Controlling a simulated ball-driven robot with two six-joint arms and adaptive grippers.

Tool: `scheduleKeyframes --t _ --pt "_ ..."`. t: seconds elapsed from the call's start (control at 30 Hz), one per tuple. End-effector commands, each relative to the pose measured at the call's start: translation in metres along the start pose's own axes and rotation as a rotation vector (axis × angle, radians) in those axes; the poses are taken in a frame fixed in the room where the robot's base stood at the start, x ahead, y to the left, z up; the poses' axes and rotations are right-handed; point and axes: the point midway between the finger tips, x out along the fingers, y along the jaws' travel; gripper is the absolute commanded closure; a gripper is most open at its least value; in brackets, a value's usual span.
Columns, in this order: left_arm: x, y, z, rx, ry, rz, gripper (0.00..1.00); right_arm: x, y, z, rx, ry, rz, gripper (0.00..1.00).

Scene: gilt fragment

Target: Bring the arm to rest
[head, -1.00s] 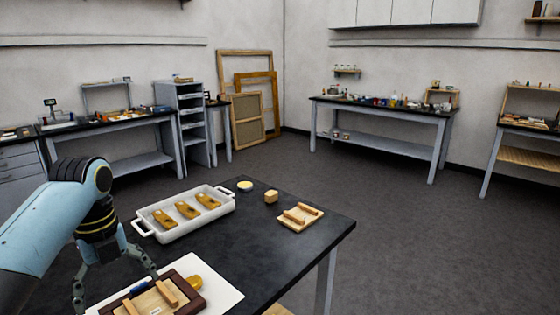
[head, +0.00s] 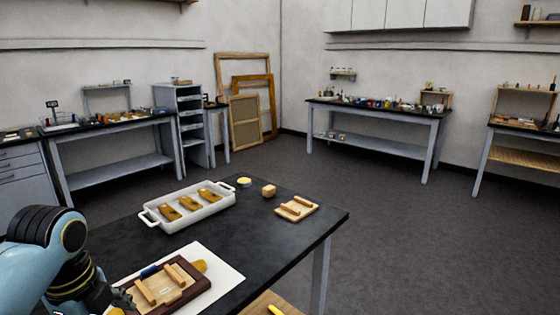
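My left arm comes in at the lower left, and its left gripper (head: 104,302) is low beside the dark wooden frame (head: 189,288). The gripper is partly cut off by the bottom edge, so its opening is unclear. One finger shows close to the frame's left side; I cannot tell whether it touches. The frame lies on a white sheet (head: 229,275) on the black table (head: 262,240), with two light wood bars across it. A gilt piece (head: 200,266) shows at its far edge. My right gripper is not in view.
A white tray (head: 150,217) holds three gilt pieces. Beyond it are a small round dish (head: 244,182), a wooden block (head: 269,191) and a wooden board with bars (head: 297,208). The table's middle is clear. Workbenches line the walls.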

Motion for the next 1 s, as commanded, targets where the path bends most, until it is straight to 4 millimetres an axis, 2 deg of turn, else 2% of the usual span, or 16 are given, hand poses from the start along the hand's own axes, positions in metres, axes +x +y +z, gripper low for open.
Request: scheduleKeyframes --t 0.13,0.3,0.5,0.9,1.0 --pt "0.002 0.04 -0.01 -0.287 -0.012 -0.04 0.0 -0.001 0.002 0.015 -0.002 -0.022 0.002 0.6" --pt "-0.01 0.094 -0.023 -0.733 0.001 -0.113 0.0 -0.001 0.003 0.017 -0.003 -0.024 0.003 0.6" --pt "-0.031 0.135 -0.033 -1.103 0.04 -0.169 0.0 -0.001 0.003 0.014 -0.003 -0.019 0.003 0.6" --pt "-0.073 0.186 -0.045 -1.603 0.137 -0.229 0.0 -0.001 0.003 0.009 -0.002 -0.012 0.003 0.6" --pt "-0.036 0.181 -0.043 -1.605 0.127 -0.219 0.0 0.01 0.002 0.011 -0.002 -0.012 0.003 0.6"
